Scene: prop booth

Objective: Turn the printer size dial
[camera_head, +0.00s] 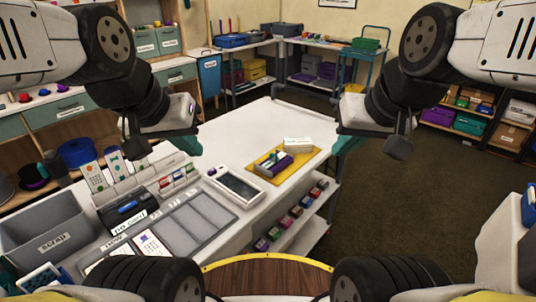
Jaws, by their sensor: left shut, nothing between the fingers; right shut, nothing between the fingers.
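My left gripper (187,143) hangs at the left above the white table (255,122), with teal fingers partly hidden by its wrist. My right gripper (345,147) is at the right, near the table's right edge. Both are shut and empty, apart from the things on the table. A white device with a dark panel (236,186) lies between and below them. I cannot tell which is the printer, and no size dial can be made out.
A grey bin (47,238) marked SCRAP, a sectioned grey tray (188,223) and upright cards (92,177) crowd the table's left side. Small coloured boxes (297,211) line a shelf under its right edge. The table's far part is clear.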

